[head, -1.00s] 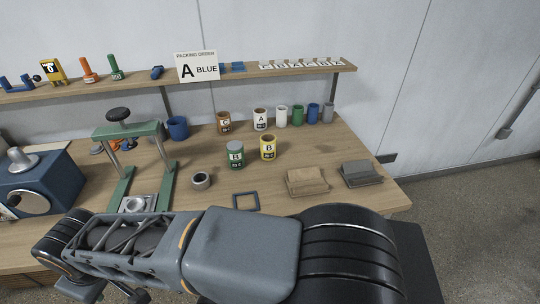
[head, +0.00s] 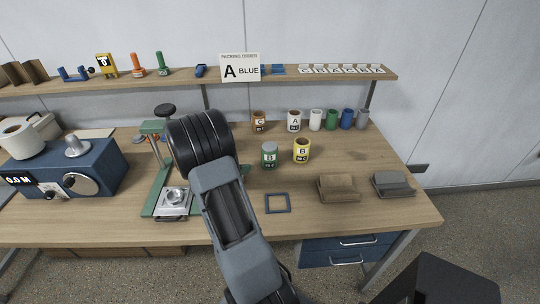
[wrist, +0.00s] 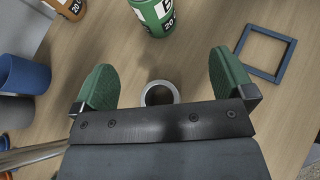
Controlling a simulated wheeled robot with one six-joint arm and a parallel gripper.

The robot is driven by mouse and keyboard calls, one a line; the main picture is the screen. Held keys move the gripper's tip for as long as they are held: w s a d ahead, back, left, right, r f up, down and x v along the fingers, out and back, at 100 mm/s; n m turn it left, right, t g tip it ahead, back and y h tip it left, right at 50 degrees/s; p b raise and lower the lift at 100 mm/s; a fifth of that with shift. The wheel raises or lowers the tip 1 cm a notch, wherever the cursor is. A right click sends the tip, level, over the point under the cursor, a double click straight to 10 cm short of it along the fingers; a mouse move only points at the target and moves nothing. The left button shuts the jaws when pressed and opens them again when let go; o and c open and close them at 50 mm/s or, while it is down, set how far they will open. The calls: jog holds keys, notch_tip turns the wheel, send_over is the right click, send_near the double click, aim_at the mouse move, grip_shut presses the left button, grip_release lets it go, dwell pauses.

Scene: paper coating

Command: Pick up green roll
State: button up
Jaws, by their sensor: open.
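A green roll (head: 331,119) stands upright in the back row on the table in the head view, between a white roll (head: 316,119) and a blue roll (head: 347,118). A green can labelled B (head: 269,155) stands nearer the middle; it also shows at the top of the wrist view (wrist: 155,14). My gripper (wrist: 161,72) is open and empty, its green fingers spread above the table. A grey ring (wrist: 174,100) lies below, between the fingers. The green roll is outside the wrist view.
A yellow can (head: 302,150), an orange can (head: 259,121) and a white can (head: 294,121) stand near the green can. A green press (head: 151,203) is left of my arm. A blue frame (head: 278,203) lies flat at the front. A shelf (head: 420,76) runs above the back.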

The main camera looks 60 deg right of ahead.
aim_at(263, 155)
jog(key=shift+n+h, duration=0.3)
jog(key=shift+n, duration=0.4)
jog(key=x, duration=0.3)
jog(key=p+x, duration=0.1)
jog(key=x, duration=0.5)
jog(key=shift+w+d+f, duration=0.25)
jog(key=shift+w+d, duration=0.05)
jog(key=shift+d, duration=0.15)
jog(key=shift+p+x, duration=1.2)
jog(key=shift+x, duration=2)
jog(key=shift+w+f, duration=0.1)
jog(key=shift+w, duration=0.05)
jog(key=shift+c, duration=0.4)
jog(key=c, duration=0.9)
